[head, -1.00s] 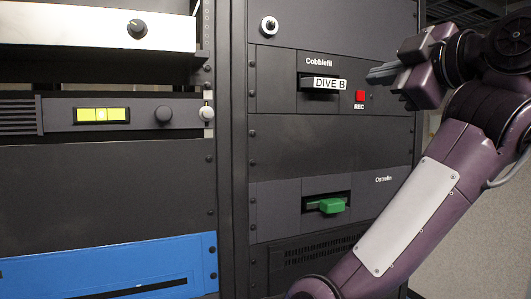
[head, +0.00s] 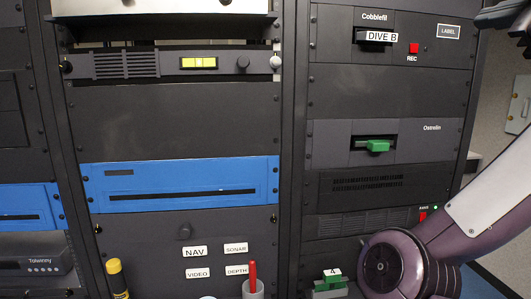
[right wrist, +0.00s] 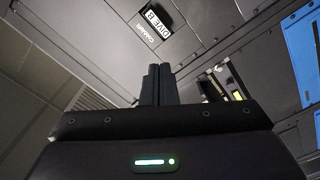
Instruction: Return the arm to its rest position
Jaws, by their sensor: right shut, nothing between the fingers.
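My right gripper (head: 497,14) is at the top right corner of the head view, partly cut off. In the right wrist view its two dark fingers (right wrist: 160,84) are together with nothing between them. My right arm comes down the right side of the head view, in front of the rack's lower right part. The Cobblefil unit holds a black piece labelled DIVE B (head: 380,37), with a red REC button (head: 413,48) beside it. The gripper is to the right of both, apart from them. My left gripper is not in view.
A green handle (head: 377,146) sticks out of the Ostrelin unit. A blue panel (head: 180,178) is at centre left. Below are NAV (head: 194,251) and other labels, a cup with a red pen (head: 253,272), and a yellow-handled tool (head: 116,275). A small item marked 4 (head: 332,274) is near my arm.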

